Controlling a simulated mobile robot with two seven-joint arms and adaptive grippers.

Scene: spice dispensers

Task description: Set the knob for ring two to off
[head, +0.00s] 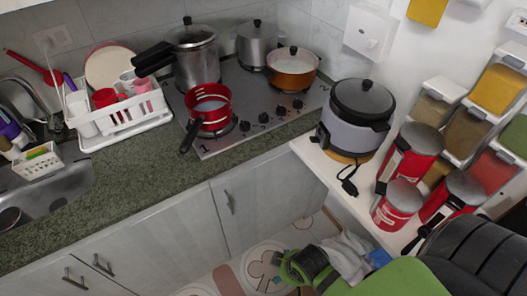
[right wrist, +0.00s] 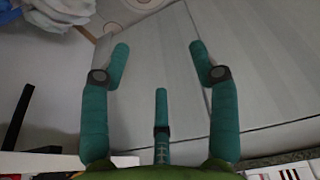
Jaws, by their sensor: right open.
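The silver stove (head: 215,142) has several dark knobs in a row along its front edge, including a left knob (head: 244,126), a second knob (head: 263,118), a third knob (head: 280,111) and a right knob (head: 297,104). The knobs' markings are too small to read. My right gripper (right wrist: 158,52) is open and empty in the right wrist view, with pale cabinet doors behind its teal fingers. It is apart from the knobs. In the head view, my green right arm comes in at the lower right, below the counter. My left gripper is not in view.
A red pan (head: 213,122) with a dark handle sits at the stove's front left. An orange pot (head: 292,80) and steel pots stand behind. A rice cooker (head: 357,132) and red canisters (head: 414,150) stand right. A dish rack (head: 118,127) is left. The front counter is clear.

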